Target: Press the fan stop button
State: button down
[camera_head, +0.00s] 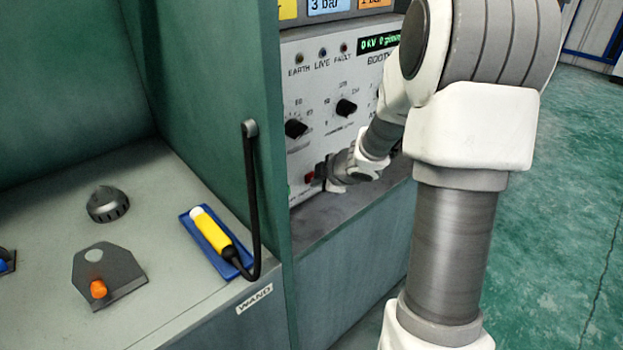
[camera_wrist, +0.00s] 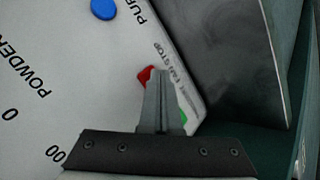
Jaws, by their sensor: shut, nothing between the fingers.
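The red fan stop button (camera_wrist: 146,76) shows at the left of my fingertips in the wrist view, with the printed words FAN STOP beside it. The fingers hide part of it. In the head view the red button (camera_head: 309,177) sits low on the white control panel. My gripper (camera_wrist: 158,74) is shut and empty, its tips over or right beside the button. In the head view my gripper (camera_head: 321,172) is at the panel's lower left. I cannot tell whether the tips touch the button.
A green button (camera_wrist: 183,117) is close to the fingers, partly hidden. A blue button (camera_wrist: 103,9) and dark knobs (camera_head: 346,107) are on the same panel. A grey ledge (camera_head: 330,215) runs below it. A green partition (camera_head: 220,80) stands left, with a yellow wand (camera_head: 210,227) beyond.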

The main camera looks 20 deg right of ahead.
dwell(0.5)
jog(key=shift+s+d, duration=0.2)
jog(key=shift+s, duration=0.55)
jog(key=shift+s+d, duration=0.1)
jog(key=shift+s+d, duration=0.25)
jog(key=shift+s, duration=0.5)
jog(key=shift+s+d, duration=0.3)
jog(key=shift+s, duration=0.45)
jog(key=shift+s+d, duration=0.25)
jog(key=shift+s, duration=0.5)
